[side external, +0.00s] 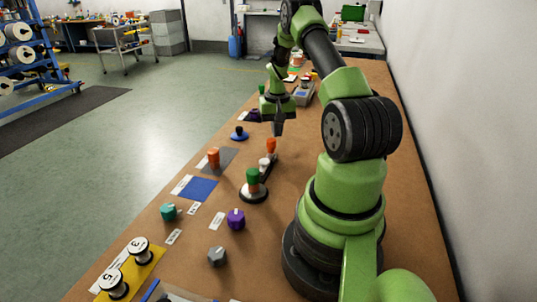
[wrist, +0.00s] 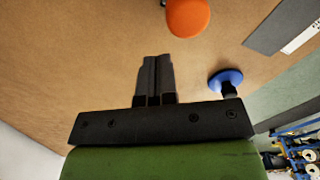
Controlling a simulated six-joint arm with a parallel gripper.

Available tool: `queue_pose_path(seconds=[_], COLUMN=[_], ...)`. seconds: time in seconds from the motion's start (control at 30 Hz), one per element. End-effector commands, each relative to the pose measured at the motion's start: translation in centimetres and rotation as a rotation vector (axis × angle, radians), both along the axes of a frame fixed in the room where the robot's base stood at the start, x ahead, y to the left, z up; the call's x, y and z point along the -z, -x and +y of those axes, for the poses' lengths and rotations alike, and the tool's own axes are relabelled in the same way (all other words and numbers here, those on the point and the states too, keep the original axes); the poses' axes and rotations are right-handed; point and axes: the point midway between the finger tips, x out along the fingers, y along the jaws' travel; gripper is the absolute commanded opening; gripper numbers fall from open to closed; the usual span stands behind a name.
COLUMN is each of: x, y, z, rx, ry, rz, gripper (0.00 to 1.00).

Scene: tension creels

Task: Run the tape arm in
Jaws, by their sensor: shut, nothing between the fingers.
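The arm that looks like the tape arm is a dark bar (side external: 267,168) running from a round base (side external: 254,194) with a green knob (side external: 252,177) to an upright orange knob (side external: 271,146) at its far end. A small white piece (side external: 264,163) sits along the bar. My gripper (side external: 277,130) points down just above and beyond the orange knob, apart from it. In the wrist view my shut, empty fingers (wrist: 156,62) lie below the orange knob (wrist: 187,17). The rest of the bar is mostly out of the wrist view.
A blue disc with a black knob (side external: 239,134) and an orange peg (side external: 213,157) on a grey plate stand to the left. A blue square (side external: 196,188), teal knob (side external: 169,211), purple knob (side external: 236,219), grey knob (side external: 217,256) and spools (side external: 139,250) lie nearer the camera.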

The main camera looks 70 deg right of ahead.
Motion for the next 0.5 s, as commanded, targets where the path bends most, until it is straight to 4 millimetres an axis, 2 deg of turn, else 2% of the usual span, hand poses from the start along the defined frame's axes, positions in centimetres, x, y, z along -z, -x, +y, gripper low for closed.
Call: queue_pose_path(seconds=[0.5], x=[0.0], y=[0.0], z=[1.5], rx=[-0.001], ry=[0.0], rz=[0.0], gripper=[0.0])
